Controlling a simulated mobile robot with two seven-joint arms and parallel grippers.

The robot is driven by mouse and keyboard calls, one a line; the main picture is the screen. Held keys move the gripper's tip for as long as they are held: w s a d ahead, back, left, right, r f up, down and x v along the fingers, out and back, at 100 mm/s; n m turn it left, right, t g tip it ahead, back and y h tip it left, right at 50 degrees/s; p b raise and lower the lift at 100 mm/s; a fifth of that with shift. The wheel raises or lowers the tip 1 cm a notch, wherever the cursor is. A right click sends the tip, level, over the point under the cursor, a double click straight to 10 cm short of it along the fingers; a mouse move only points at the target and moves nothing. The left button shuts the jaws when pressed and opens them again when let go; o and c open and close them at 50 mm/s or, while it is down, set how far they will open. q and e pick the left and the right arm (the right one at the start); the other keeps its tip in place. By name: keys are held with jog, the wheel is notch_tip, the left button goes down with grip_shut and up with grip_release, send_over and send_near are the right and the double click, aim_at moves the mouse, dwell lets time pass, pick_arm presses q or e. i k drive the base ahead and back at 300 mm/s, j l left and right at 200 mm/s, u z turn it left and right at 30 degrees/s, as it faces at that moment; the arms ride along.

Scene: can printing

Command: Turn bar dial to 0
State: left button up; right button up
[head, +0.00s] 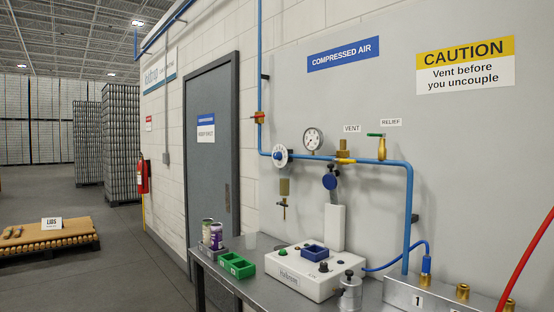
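A round white dial (280,156) with a blue centre sits on the blue air pipe on the grey wall panel. Its markings are too small to read, so I cannot tell its setting. A round white pressure gauge (313,138) stands above the pipe to its right, its reading too small to make out. Neither of my grippers shows in the head view.
A metal bench (228,281) along the wall holds a white device (301,277), a green tray (237,265) and cans (216,236). A brass vent fitting (343,150) and a relief valve (381,149) sit right of the gauge.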

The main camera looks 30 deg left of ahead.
aim_at(278, 155)
jog(key=i+j+z, duration=0.15)
jog(key=j, duration=0.55)
jog(key=i+j+z, duration=0.15)
jog(key=j, duration=0.55)
jog(key=i+j+z, duration=0.15)
jog(key=j, duration=0.55)
jog(key=k, duration=0.05)
